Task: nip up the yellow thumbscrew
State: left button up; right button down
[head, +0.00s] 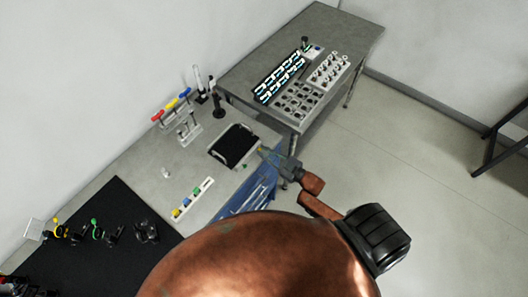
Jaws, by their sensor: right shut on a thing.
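My right gripper (268,154) is shut just off the right edge of the black-topped tray. A small yellow-green thing (262,150) shows at its fingertips; it is too small to tell whether this is a thumbscrew. Other yellow parts show on a mount (60,232) on the black board at the lower left, and any thumbscrew there is too small to make out. My left gripper is not in view.
The black-topped tray (257,145) lies beside my right gripper. A white strip (207,187) holds yellow, green and blue pieces. A stand with red, yellow (171,105) and blue handles is at the back. A second table (345,30) carries racks. Blue material (250,196) lies near the bench's front edge.

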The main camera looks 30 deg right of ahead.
jog(key=shift+f, duration=0.1)
dwell(0.3)
jog(key=c, duration=2)
grip_release()
jog(key=shift+o, duration=0.2)
jog(key=shift+s+d, duration=0.1)
jog(key=v, duration=1.1)
jog(key=shift+s+d, duration=0.15)
jog(key=shift+s, duration=0.2)
